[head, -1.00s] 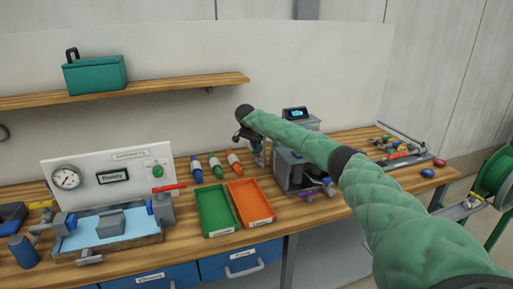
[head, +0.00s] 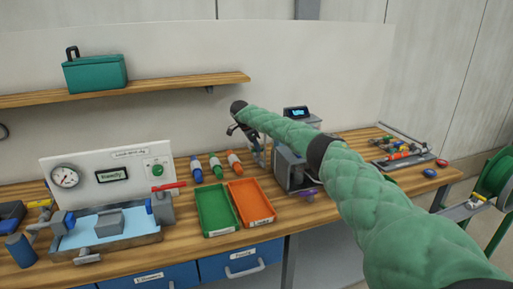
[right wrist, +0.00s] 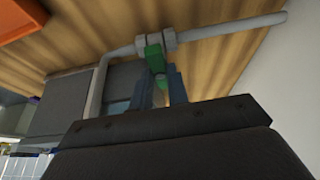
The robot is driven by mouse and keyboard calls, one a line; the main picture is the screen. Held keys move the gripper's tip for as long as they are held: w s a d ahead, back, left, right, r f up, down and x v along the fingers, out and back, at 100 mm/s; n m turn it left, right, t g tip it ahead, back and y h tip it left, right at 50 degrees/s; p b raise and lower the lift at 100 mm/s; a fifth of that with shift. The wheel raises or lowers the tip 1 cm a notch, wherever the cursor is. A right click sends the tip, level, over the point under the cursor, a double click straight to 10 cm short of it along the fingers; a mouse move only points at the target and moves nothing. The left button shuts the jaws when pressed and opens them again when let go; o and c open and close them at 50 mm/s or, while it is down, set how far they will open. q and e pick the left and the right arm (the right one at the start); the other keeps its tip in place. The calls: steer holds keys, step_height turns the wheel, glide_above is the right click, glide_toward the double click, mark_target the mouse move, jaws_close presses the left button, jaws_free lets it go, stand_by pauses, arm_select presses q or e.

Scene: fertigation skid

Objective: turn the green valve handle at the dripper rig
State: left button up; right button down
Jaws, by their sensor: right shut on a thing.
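The green valve handle (right wrist: 155,62) shows in the right wrist view, below a fitting on a light grey pipe (right wrist: 225,34). My right gripper (right wrist: 161,88) is shut on the handle, with one finger on each side of it. In the head view my right gripper (head: 260,155) hangs down beside a grey box (head: 292,170) on the bench. The handle is hard to make out there, behind the gripper and arm. My left gripper is not in view.
A green tray (head: 203,229) and an orange tray (head: 262,218) lie left of the box, with several capped bottles (head: 217,167) behind. A gauge panel (head: 90,170) with a basin stands at the left. A wooden shelf (head: 170,88) runs above.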

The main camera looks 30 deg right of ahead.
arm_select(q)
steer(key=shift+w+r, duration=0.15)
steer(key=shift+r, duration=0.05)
arm_select(e)
steer(key=shift+r, duration=0.15)
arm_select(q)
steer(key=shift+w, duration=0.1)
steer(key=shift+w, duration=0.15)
arm_select(e)
steer(key=c, duration=1.4)
jaws_free()
steer(key=shift+o, duration=0.2)
steer(key=shift+w, duration=0.1)
